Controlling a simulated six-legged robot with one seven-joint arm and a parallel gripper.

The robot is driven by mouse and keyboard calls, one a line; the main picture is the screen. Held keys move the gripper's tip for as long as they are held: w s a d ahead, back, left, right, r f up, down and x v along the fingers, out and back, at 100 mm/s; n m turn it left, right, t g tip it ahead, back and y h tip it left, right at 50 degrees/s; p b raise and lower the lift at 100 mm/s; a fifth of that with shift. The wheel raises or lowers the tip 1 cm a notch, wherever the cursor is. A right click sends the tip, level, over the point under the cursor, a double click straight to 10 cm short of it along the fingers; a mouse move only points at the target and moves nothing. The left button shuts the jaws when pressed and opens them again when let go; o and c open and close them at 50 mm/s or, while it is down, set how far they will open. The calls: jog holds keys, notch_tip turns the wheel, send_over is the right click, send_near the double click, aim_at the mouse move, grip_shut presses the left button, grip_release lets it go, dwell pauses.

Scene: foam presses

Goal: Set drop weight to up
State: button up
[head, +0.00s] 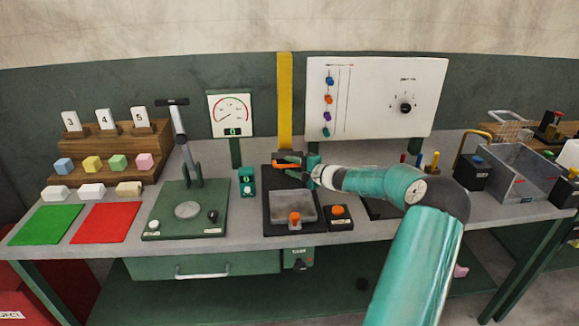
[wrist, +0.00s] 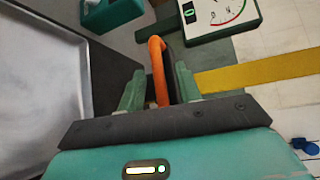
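The drop weight (head: 287,158) is a dark block with an orange handle. It sits low at the foot of a yellow upright strip (head: 285,95), behind the press with the grey tray. My gripper (head: 301,170) has reached it from the right in the head view. In the wrist view, the orange handle (wrist: 157,70) stands between the two green fingers of my gripper (wrist: 160,82). The fingers are apart, with some room between the left finger and the handle. Whether the right finger touches the handle is unclear.
The grey tray (head: 293,220) with an orange knob is in front of the weight. A teal box (head: 247,181) and a dial gauge (head: 231,112) stand to the left. A white panel (head: 376,96) with knobs is behind my arm. An upright lever (head: 180,125) is farther left.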

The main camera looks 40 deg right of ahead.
jog(key=shift+w+f, duration=0.15)
jog(key=shift+w, duration=0.55)
jog(key=shift+f, duration=0.1)
grip_shut()
notch_tip(320, 180, up, 25)
grip_release()
jog(key=shift+f, duration=0.1)
